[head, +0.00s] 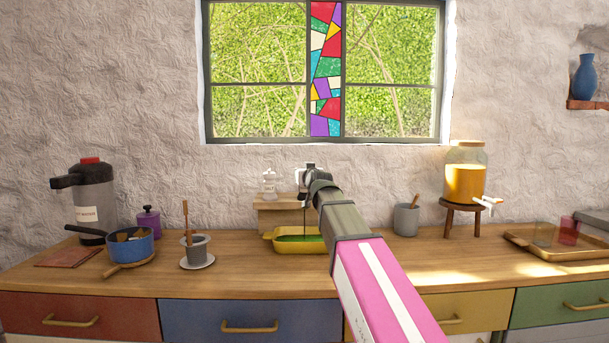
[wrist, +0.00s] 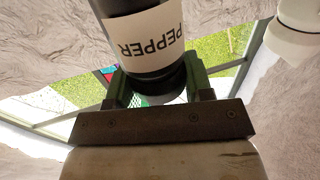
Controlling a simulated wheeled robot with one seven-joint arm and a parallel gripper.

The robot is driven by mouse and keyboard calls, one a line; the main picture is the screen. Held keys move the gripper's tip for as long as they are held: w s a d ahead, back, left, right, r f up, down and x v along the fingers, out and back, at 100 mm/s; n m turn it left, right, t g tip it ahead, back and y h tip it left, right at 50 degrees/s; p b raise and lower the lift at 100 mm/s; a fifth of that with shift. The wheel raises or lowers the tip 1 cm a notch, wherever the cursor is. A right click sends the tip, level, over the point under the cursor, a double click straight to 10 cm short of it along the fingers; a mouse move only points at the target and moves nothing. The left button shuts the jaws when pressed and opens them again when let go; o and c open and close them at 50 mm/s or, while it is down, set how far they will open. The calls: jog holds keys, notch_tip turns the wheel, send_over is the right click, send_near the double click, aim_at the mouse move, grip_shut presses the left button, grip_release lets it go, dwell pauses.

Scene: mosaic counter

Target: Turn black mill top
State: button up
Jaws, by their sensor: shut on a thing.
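The black mill (wrist: 147,38) fills the upper middle of the wrist view, with a white label reading PEPPER upside down. My gripper (wrist: 160,84) is shut on its dark top, one green finger on each side. In the head view my gripper (head: 309,172) is above the wooden stand, and my arm and gripper hide most or all of the black mill. A white mill (head: 269,184) stands on the stand to the left, apart from my gripper; it also shows in the wrist view's upper right (wrist: 294,32).
The wooden stand (head: 272,217) is at the back of the counter. A yellow dish (head: 270,241) lies in front of it. A mortar (head: 197,252) and blue pot (head: 130,247) are to the left. A grey cup (head: 406,220) and juice jar (head: 465,180) are to the right.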

dwell(0.6)
jog(key=o, duration=0.9)
jog(key=shift+o, duration=0.2)
jog(key=v, duration=1)
jog(key=shift+s, duration=0.4)
